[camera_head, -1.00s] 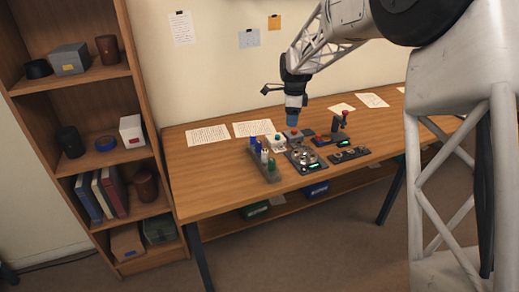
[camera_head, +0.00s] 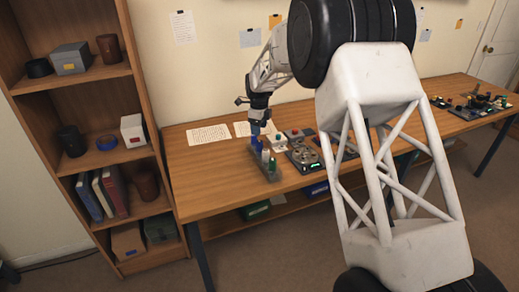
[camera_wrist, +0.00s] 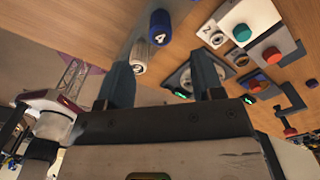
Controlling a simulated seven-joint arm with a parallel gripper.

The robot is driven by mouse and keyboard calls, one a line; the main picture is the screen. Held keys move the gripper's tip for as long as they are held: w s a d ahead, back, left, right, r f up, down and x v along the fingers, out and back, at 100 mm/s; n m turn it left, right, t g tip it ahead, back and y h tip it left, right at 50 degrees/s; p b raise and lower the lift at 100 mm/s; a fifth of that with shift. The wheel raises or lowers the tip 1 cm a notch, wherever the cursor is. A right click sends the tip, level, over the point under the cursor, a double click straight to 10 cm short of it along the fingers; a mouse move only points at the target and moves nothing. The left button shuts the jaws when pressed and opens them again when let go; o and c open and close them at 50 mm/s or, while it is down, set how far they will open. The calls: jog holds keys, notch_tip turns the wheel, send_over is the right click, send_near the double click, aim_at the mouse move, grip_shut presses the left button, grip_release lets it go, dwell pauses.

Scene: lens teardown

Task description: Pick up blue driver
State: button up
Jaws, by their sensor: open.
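The grey rack (camera_head: 262,176) stands on the table and holds several upright drivers. Blue driver handles (camera_head: 256,145) show at its far end, with a pale one (camera_head: 266,155) and a green one (camera_head: 272,164) nearer the front. My gripper (camera_head: 258,128) points down just above the blue end of the rack; I cannot tell the exact gap. In the wrist view my gripper (camera_wrist: 165,72) is open, with nothing between its fingers.
Right of the rack is a white box with a green button (camera_head: 279,139) and a dark panel (camera_head: 303,156). In the wrist view, red buttons (camera_wrist: 272,55) are at the right. Papers (camera_head: 209,135) lie on the table, whose left part is clear. My arm hides the table's middle.

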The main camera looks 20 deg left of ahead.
aim_at(259, 141)
jog(key=shift+f, duration=1.25)
jog(key=shift+d+f, duration=0.15)
jog(key=shift+f, duration=2.5)
jog(key=c, duration=1)
jog(key=shift+o, duration=0.2)
jog(key=shift+r, duration=0.15)
jog(key=shift+r, duration=4.9)
